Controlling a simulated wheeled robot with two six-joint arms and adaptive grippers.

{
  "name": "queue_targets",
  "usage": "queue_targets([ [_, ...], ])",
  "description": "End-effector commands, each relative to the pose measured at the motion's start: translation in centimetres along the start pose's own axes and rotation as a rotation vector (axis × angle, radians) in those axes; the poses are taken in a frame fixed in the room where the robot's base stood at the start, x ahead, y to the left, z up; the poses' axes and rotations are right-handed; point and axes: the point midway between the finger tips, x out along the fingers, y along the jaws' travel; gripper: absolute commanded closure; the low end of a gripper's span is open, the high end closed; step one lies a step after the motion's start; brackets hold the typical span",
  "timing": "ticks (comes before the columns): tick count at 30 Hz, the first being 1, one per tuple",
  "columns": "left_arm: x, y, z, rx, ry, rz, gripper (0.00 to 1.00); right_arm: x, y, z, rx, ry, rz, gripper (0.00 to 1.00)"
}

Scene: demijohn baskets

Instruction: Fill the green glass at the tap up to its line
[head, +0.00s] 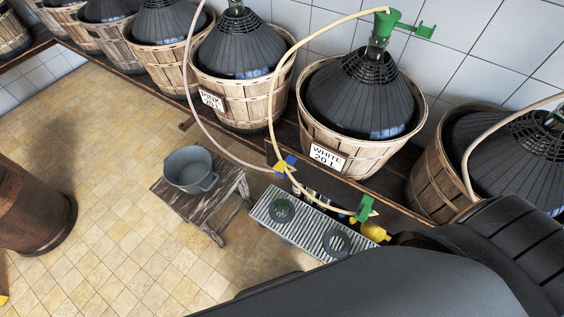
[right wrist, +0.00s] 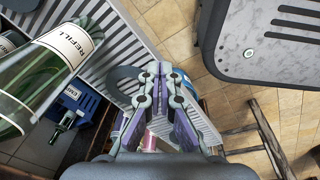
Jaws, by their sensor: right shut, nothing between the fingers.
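A green glass vessel (right wrist: 38,88) with a white label reading REFILL is large at the left of the right wrist view. A fill line on it cannot be made out. In the head view a small dark green round shape (head: 282,209) on the slatted tray (head: 300,226) may be the same glass. A green tap piece (head: 364,208) hangs at the end of the pale hose above the tray's right end. My right gripper (right wrist: 160,72) is shut and empty, to the right of the glass and apart from it. My left gripper is not in view.
Wicker-basketed demijohns labelled PINK (head: 211,100) and WHITE (head: 326,155) line the wall. A blue and yellow piece (head: 286,164) sits on the hoses. A grey pot (head: 189,169) stands on a wooden stool (head: 207,203). A blue crate (right wrist: 75,125) is below the glass.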

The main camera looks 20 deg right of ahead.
Motion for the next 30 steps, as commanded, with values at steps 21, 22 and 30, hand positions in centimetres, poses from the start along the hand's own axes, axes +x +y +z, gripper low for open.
queue_targets([
  [21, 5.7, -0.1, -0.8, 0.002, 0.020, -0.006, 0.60, -23.4, -0.1, -25.8, -0.084, 0.240, -0.036, 1.00],
  [22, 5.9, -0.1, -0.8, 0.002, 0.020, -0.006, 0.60, -24.9, -0.1, -26.7, -0.109, 0.267, -0.053, 1.00],
  [30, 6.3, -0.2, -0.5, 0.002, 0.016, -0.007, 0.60, -31.6, -0.9, -32.8, -0.330, 0.455, -0.263, 1.00],
])
